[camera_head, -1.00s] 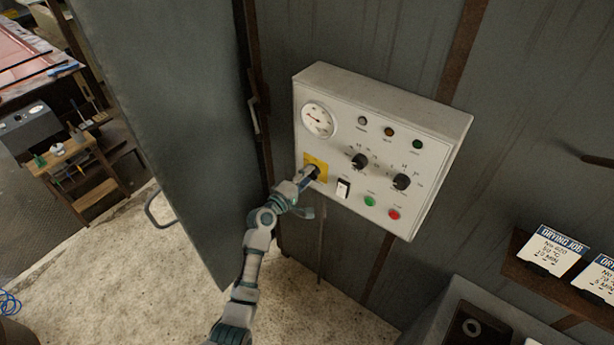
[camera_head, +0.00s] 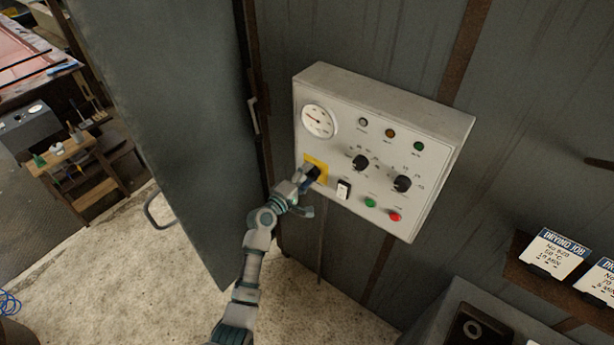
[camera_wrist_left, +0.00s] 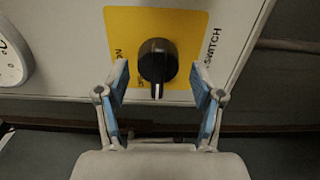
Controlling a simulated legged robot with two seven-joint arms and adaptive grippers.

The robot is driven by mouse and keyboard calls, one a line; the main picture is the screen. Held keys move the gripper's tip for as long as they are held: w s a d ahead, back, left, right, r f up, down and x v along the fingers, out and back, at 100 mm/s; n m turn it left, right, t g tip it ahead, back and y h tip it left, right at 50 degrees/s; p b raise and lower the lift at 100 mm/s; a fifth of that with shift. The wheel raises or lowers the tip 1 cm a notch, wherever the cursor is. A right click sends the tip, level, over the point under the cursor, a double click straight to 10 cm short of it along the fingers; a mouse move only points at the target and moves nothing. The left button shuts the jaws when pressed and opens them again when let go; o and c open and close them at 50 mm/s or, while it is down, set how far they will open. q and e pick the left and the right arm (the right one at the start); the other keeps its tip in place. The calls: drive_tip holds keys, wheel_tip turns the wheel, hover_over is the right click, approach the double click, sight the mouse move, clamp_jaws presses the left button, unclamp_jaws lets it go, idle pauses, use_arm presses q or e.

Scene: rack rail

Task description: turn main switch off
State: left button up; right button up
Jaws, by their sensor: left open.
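The main switch is a black rotary knob (camera_head: 314,173) on a yellow plate (camera_head: 321,163) at the lower left of the grey control box. In the left wrist view the knob (camera_wrist_left: 158,60) has its grip bar pointing down, with "ON" lettering left of it and "SWITCH" to its right. My left gripper (camera_head: 304,186) is at the plate in the head view. In the wrist view its blue-padded fingers (camera_wrist_left: 159,78) are open, one on each side of the knob, with gaps between. My right gripper is not in view.
The control box (camera_head: 440,170) also carries a gauge (camera_head: 318,121), two black dials (camera_head: 360,162), a rocker switch (camera_head: 343,189), green and red buttons (camera_head: 394,216) and several lamps. An open grey door (camera_head: 175,110) stands left of my arm. A sign shelf (camera_head: 545,285) is at lower right.

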use_arm(q)
drive_tip(key=v, duration=1.2)
drive_tip(key=shift+d+f, duration=0.1)
